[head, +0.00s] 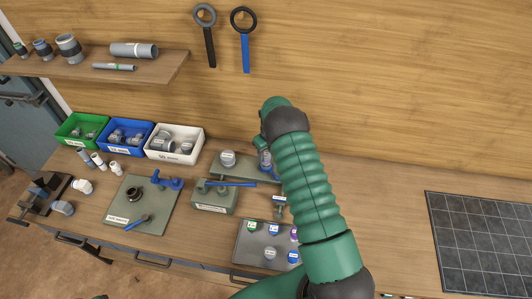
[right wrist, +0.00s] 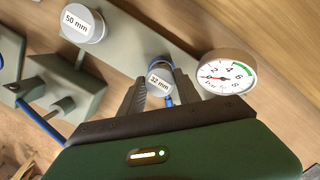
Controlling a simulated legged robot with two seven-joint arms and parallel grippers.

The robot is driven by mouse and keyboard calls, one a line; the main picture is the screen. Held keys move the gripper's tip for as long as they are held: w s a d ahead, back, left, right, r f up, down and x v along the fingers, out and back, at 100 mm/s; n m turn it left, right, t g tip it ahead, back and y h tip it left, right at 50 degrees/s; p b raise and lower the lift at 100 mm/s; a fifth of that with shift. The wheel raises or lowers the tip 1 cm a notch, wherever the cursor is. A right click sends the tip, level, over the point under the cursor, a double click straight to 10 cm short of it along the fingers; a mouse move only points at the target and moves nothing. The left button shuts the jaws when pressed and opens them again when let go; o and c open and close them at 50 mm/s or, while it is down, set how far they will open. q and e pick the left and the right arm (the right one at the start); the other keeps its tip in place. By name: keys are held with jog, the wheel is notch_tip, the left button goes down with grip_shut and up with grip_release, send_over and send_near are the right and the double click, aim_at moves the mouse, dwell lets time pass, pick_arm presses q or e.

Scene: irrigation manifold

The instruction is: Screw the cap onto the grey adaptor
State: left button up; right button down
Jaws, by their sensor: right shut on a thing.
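My right gripper (right wrist: 160,85) is shut on a grey cap with a white "32 mm" label (right wrist: 158,79), with one dark finger on each side of it. Blue shows just behind and below the cap. In the head view the right gripper (head: 266,158) is over the right part of the back green-grey plate (head: 243,174), partly hidden by my arm. A grey round piece labelled "50 mm" (right wrist: 83,25) stands on the same plate, left of the gripper; it also shows in the head view (head: 228,158). I cannot tell whether the cap is seated on a grey adaptor. My left gripper is out of view.
A pressure gauge (right wrist: 225,75) is close right of the gripper. A block with a blue-handled valve (head: 214,195) stands in front. A grey tray (head: 246,262) holds several coloured caps. Bins, including a white one (head: 174,157), stand at left.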

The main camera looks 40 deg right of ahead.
jog(key=shift+f+b, duration=0.8)
dwell(0.6)
jog(key=c, duration=1.6)
grip_release()
jog(key=shift+r, duration=0.1)
grip_shut()
jog(key=m, duration=0.2)
jog(key=shift+m, duration=0.4)
jog(key=shift+w+r+m+h, duration=0.1)
jog(key=shift+m+h, duration=0.2)
jog(key=shift+m, duration=0.6)
